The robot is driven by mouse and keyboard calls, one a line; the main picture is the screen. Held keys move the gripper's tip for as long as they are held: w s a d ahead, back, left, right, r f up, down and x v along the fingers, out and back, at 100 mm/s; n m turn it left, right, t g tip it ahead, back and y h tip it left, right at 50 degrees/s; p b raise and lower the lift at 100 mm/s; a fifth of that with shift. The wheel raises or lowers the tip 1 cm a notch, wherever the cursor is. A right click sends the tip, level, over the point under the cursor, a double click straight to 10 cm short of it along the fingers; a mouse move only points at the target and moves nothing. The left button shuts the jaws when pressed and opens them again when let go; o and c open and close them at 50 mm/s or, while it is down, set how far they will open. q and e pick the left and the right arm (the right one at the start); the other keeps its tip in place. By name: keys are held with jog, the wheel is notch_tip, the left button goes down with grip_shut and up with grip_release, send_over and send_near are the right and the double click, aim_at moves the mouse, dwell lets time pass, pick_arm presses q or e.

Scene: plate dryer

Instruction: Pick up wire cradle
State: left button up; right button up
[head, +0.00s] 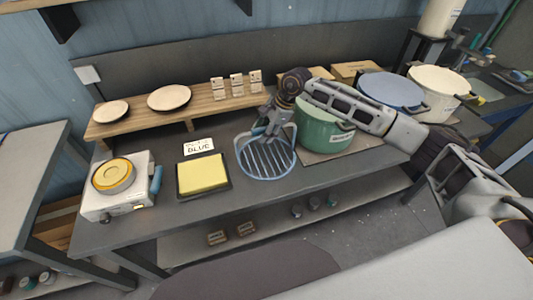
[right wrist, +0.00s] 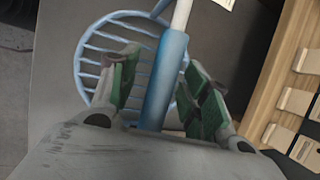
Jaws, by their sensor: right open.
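The wire cradle (head: 267,160) is a round, light blue wire rack lying on the dark bench, left of the green pot. In the right wrist view its round wire part (right wrist: 97,50) is behind my left finger. A thicker blue upright grip (right wrist: 165,82) runs between my fingers. My right gripper (head: 266,129) is at the cradle's back edge, over it. In the right wrist view its green-padded fingers (right wrist: 158,75) are open on both sides of the blue grip, with gaps showing. I cannot tell whether either pad touches it. My left gripper is not in view.
A green pot (head: 322,130), a blue pot (head: 390,92) and a cream pot (head: 440,88) stand right of the cradle. A yellow pad (head: 203,176) and a white burner (head: 118,200) are to the left. A wooden shelf (head: 200,108) with plates runs behind.

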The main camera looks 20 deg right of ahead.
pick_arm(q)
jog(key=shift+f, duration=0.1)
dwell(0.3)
pick_arm(e)
grip_shut()
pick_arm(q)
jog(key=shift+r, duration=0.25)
pick_arm(e)
jog(key=shift+r, duration=0.1)
jog(key=shift+r+p, duration=0.25)
jog(key=shift+p, duration=0.3)
notch_tip(320, 180, up, 9)
jog(key=shift+r+b, duration=0.1)
jog(key=shift+b, duration=0.9)
jog(key=shift+r, duration=0.3)
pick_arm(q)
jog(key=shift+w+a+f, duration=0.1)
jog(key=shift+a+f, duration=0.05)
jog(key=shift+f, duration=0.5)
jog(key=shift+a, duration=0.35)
